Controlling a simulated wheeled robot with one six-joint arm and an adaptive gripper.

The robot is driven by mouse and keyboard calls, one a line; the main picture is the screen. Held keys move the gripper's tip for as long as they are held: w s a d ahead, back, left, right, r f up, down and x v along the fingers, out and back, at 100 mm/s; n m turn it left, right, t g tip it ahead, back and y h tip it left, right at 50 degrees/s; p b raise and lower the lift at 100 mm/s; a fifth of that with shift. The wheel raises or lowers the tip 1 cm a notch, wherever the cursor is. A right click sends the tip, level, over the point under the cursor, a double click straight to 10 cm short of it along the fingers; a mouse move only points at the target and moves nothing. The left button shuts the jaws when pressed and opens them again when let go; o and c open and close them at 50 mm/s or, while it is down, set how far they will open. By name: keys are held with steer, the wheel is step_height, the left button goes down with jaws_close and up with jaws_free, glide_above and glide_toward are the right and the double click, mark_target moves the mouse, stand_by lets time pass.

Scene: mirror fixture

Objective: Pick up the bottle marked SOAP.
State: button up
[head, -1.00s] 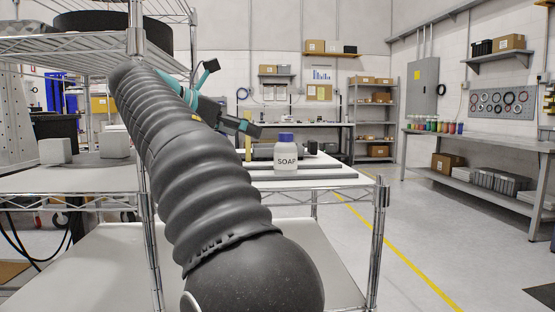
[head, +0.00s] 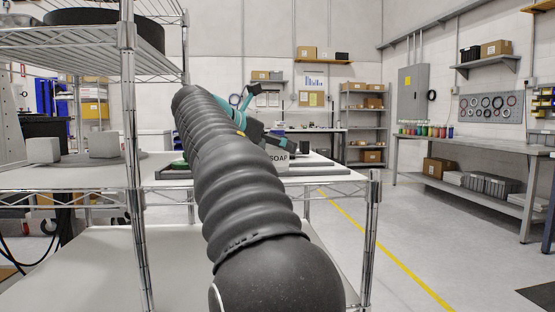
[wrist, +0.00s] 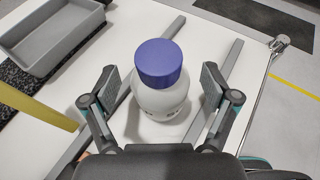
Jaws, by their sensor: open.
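The white SOAP bottle (head: 279,158) stands on the white shelf top in the head view, its upper part hidden by my gripper (head: 268,138). In the wrist view the bottle (wrist: 160,98) is upright with a blue cap (wrist: 162,63). My gripper (wrist: 160,88) is open, with one finger on each side of the bottle. A gap shows between each finger pad and the bottle. The marking faces away and is barely visible in the wrist view.
Grey bars (wrist: 226,70) lie on the shelf top on both sides of the bottle. A grey tray (wrist: 50,40) and a yellow strip (wrist: 38,106) are to the left. A chrome post (head: 371,230) stands at the right corner; open floor lies beyond.

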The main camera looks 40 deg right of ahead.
steer(key=shift+d, duration=0.2)
steer(key=c, duration=1.3)
steer(key=shift+c, duration=0.2)
steer(key=shift+r, duration=0.1)
